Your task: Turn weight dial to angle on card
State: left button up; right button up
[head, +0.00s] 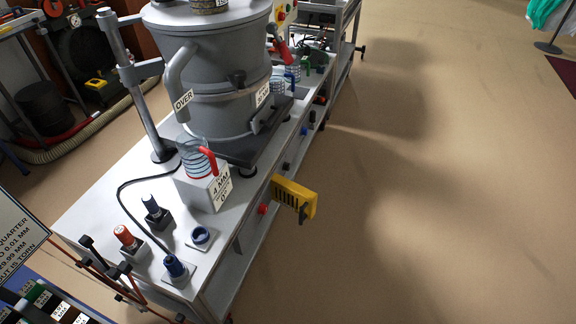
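Neither of my grippers can be made out in the head view. Several dial-like parts stand on the white bench's near end: a blue knob (176,267) on a pale plate, an orange-red knob (125,236) on a dark block, and a blue-topped knob (151,206) on another dark block. A low blue ring (201,236) sits on a white plate beside them. I cannot tell which one is the weight dial, and no pointer angle is readable. A white card (18,238) at the left edge is cut off; it reads partly "QUARTER" and "0.01 MM".
A large grey vessel (212,85) fills the bench's back. A white box (203,187) holds a clear cup with a red handle. A yellow slotted piece (294,197) juts from the bench's right side. Dark and red rods (105,262) stand at lower left. The floor (450,190) at right is open.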

aim_at(287, 166)
jog(key=l+u, duration=0.8)
jog(key=l, duration=0.25)
jog(key=k+l+u, duration=0.1)
jog(key=l+u, duration=0.3)
jog(key=l, duration=0.1)
